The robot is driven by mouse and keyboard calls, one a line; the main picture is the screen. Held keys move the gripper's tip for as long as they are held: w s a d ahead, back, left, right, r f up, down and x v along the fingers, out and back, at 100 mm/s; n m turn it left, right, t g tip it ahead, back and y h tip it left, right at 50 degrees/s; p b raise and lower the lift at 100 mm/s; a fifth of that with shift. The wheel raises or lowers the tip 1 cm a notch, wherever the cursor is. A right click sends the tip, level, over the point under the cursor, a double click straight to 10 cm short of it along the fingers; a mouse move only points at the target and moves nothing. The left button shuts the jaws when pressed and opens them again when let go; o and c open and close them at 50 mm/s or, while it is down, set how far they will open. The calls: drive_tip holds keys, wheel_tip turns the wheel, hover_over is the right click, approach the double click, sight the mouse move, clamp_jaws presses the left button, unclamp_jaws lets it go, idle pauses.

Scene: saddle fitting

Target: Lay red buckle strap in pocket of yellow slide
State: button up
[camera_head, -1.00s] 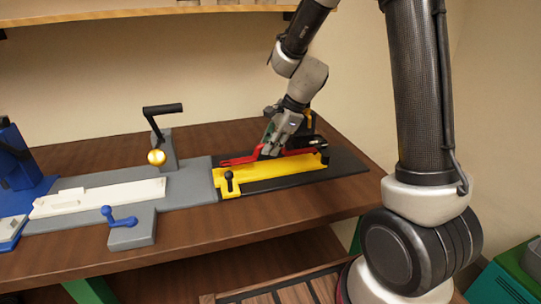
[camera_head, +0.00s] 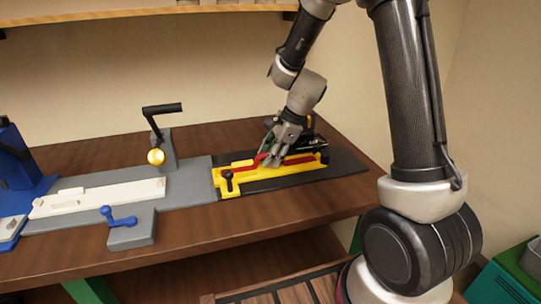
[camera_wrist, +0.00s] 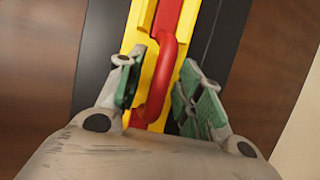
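The red buckle strap (camera_head: 246,168) lies lengthwise along the yellow slide (camera_head: 222,188), low between its yellow edges. In the wrist view the strap (camera_wrist: 166,62) has a raised curved loop over the yellow slide (camera_wrist: 138,28). My gripper (camera_head: 268,160) is over the middle of the slide. In the wrist view its green-padded fingers (camera_wrist: 158,92) are apart, one on each side of the loop, with gaps showing beside the strap. The part of the strap under my gripper is hidden in the head view, so I cannot tell whether its whole length is seated.
A black plate (camera_head: 345,163) lies under the slide. To the left are a grey fixture (camera_head: 190,188) with a white bar (camera_head: 110,194), a black crank handle (camera_head: 163,109) and a blue lever (camera_head: 121,220). The brown table (camera_head: 215,225) is clear in front.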

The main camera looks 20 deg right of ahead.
drive_tip(key=v, duration=1.1)
drive_tip(key=s+d+r+n+h, duration=0.1)
drive_tip(key=s+d+r+n, duration=0.2)
drive_tip(key=s+n, duration=0.3)
drive_tip(key=s+d+r+n+t+h, duration=0.1)
drive_tip(key=s+d+r+n+h, duration=0.1)
drive_tip(key=s, duration=0.8)
drive_tip(key=s+d+r+n+t+h, duration=0.1)
drive_tip(key=s+d+r+n, duration=0.3)
drive_tip(key=s+n, duration=0.4)
drive_tip(key=shift+s+d+n, duration=0.25)
drive_tip(key=shift+d+n, duration=0.55)
drive_tip(key=shift+d, duration=0.1)
